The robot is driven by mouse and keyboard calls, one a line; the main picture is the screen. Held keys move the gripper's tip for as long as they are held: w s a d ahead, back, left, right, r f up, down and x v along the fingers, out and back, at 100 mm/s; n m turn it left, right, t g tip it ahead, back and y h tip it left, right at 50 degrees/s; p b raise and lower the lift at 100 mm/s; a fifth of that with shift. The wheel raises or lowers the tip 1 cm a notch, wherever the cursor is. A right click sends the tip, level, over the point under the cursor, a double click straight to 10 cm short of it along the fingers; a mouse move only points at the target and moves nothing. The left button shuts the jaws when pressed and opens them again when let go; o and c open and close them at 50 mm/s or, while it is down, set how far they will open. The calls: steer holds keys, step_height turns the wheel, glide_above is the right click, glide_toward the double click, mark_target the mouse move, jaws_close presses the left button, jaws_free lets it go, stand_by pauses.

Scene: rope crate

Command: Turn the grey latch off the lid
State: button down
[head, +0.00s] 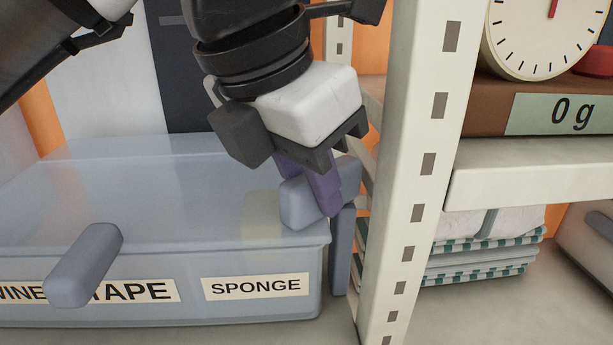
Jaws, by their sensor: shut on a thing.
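A translucent blue-grey crate (160,315) with a lid (130,190) stands at the left. Its front has labels reading TAPE and SPONGE, and one partly hidden. My gripper (322,198) comes down from above with purple fingers, shut on a grey latch (298,206) at the lid's front right corner. A second grey latch-like bar (85,265) sits at the crate's front left, slanted and covering part of the labels.
A cream shelf post (416,170) stands close to the right of my gripper. A scale (559,114) reading 0 g and a dial (545,35) are on the upper shelf. Folded striped towels (480,255) lie below. A grey upright piece (341,250) stands between crate and post.

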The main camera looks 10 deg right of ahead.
stand_by(0.4)
steer(key=c, duration=1.2)
jaws_free()
steer(key=shift+r, duration=0.1)
steer(key=b+v, duration=0.1)
steer(key=v, duration=0.6)
steer(key=shift+r, duration=0.25)
